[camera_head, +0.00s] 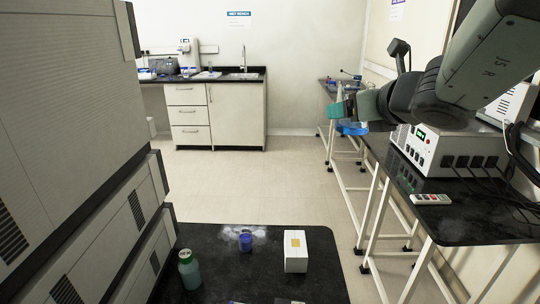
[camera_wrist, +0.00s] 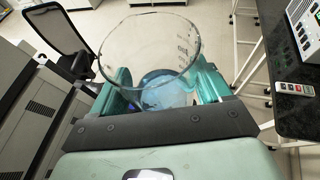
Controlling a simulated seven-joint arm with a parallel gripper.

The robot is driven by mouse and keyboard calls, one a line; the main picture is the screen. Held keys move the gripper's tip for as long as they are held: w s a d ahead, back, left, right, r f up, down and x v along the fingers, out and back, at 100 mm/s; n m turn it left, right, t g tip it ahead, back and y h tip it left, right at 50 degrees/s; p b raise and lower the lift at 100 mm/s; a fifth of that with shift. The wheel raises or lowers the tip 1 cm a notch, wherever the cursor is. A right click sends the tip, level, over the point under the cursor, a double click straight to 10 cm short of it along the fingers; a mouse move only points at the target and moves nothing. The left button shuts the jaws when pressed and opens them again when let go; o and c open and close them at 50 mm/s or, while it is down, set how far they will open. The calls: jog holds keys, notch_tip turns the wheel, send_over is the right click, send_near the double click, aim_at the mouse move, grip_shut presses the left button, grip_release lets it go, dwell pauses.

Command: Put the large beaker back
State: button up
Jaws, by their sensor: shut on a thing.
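The large beaker (camera_wrist: 150,45) is clear glass with graduation marks and some blue liquid at its bottom. In the wrist view it stands between the two teal fingers of my gripper (camera_wrist: 165,88), which is shut on it. In the head view my gripper (camera_head: 347,109) is at the right, beyond the near end of the right-hand bench. The beaker's blue bottom (camera_head: 352,129) shows below the fingers there. Much of the beaker is hidden by the gripper in the head view.
A black bench (camera_head: 478,215) at the right carries a white instrument (camera_head: 430,150) and a small remote-like box (camera_head: 430,199). The near dark table (camera_head: 215,275) holds a green bottle (camera_head: 189,270), a blue container (camera_head: 245,242) and a white box (camera_head: 296,262). Open floor lies between.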

jog(key=w+a+f+n+g+y, duration=0.25)
jog(key=a+f, duration=0.35)
jog(key=f, duration=0.4)
jog(key=w+a+f+n+g+y, duration=0.1)
jog(key=a+f+n+y, duration=0.3)
jog(key=f, duration=0.6)
jog(key=s+a+f+n+g, duration=0.1)
jog(key=a+f, duration=0.3)
jog(key=f, duration=0.3)
jog(key=s+a+f+n+g+y, duration=0.1)
jog(key=s+a+f, duration=0.1)
jog(key=a+f, duration=0.2)
jog(key=s+a+f+n+g+y, duration=0.1)
jog(key=a+f, duration=0.4)
jog(key=f, duration=0.5)
jog(key=shift+s+f+g, duration=0.1)
jog(key=shift+s+g, duration=0.35)
jog(key=shift+s, duration=0.3)
jog(key=shift+f, duration=2.45)
jog(key=shift+f, duration=0.1)
jog(key=o, duration=1.1)
